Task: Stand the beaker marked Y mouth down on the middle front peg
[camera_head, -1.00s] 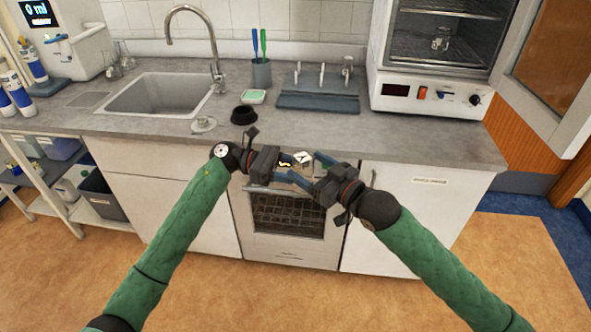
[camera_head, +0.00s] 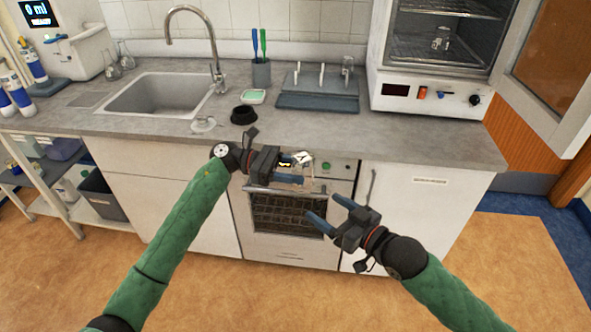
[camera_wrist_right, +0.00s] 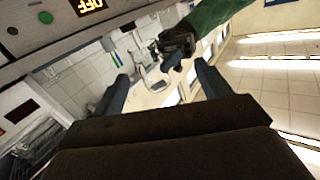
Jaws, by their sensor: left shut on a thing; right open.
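My left gripper (camera_head: 303,172) is shut on a clear glass beaker (camera_head: 314,172) and holds it in front of the counter's front edge. My right gripper (camera_head: 326,209) is open and empty, lower and to the right, apart from the beaker. In the right wrist view its two fingers (camera_wrist_right: 160,88) are spread, with my left gripper (camera_wrist_right: 172,58) beyond. The grey-blue peg stand (camera_head: 318,101) is on the counter; its middle peg (camera_head: 322,76) looks bare.
A glass piece (camera_head: 347,66) is at the stand's right peg. An oven (camera_head: 430,90) stands right. The counter front is clear.

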